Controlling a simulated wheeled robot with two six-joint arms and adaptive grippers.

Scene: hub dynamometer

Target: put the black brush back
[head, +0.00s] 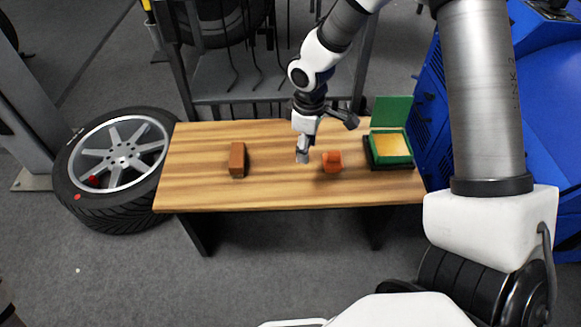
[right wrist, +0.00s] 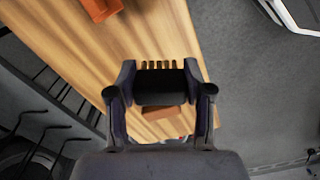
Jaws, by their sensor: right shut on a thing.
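My right gripper (head: 302,157) hangs over the middle of the wooden table (head: 200,180), between the brown block and the orange object. In the right wrist view my right gripper (right wrist: 160,88) is shut on the black brush (right wrist: 160,92). The brush is a dark block between the two fingers, with a row of tan bristles along its upper edge in that picture. In the head view the brush cannot be made out clearly. I cannot tell its height above the table. My left gripper is not in view.
A brown block (head: 238,160) stands on the left part of the table and partly shows behind the brush in the wrist view (right wrist: 160,112). An orange object (head: 332,162) and an open green box (head: 391,143) are at right. A wheel (head: 115,165) lies left of the table.

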